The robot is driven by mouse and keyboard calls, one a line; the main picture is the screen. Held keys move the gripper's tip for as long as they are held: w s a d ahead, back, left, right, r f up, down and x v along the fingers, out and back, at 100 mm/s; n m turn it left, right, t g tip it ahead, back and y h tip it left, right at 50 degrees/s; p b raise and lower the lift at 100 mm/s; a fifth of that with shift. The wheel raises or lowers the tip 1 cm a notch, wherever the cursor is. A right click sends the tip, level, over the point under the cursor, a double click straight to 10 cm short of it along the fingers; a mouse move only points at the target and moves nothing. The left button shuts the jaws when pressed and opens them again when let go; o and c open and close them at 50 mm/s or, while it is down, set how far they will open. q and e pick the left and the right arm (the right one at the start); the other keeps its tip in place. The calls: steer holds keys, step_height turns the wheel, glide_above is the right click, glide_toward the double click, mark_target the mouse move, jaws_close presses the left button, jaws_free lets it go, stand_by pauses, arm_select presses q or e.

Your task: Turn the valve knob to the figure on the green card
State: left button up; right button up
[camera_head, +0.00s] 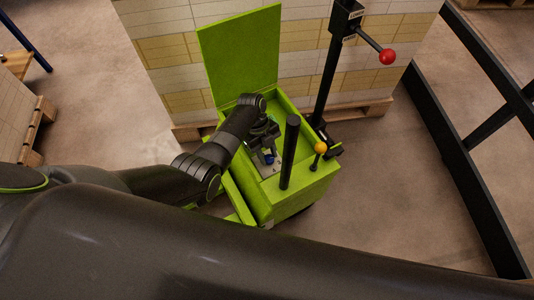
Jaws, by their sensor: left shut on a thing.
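My left gripper (265,146) reaches down into the open green box in the middle of the view. It is shut on a small blue part, which I take to be the valve knob (270,158). The fingers hide most of the knob, and its pointer and any figures around it cannot be read. A pale plate (268,170) shows below the knob. I cannot make out a green card with a figure. My right gripper is not in view.
The green box (305,198) has a raised lid (242,58). A black post (289,150) and a yellow-knobbed lever (320,148) stand close right of the gripper. Behind are a red-knobbed lever (387,56) and stacked reams (165,50) on a pallet. Black rails (455,145) stand right.

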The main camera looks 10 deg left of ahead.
arm_select(q)
steer(key=shift+m, duration=0.6)
steer(key=shift+m+g+y, duration=0.3)
steer(key=shift+m+y, duration=0.1)
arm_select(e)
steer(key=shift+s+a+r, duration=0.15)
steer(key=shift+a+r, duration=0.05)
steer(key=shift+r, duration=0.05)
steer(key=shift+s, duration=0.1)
arm_select(q)
steer(key=o, duration=0.7)
steer(key=shift+o, duration=1.3)
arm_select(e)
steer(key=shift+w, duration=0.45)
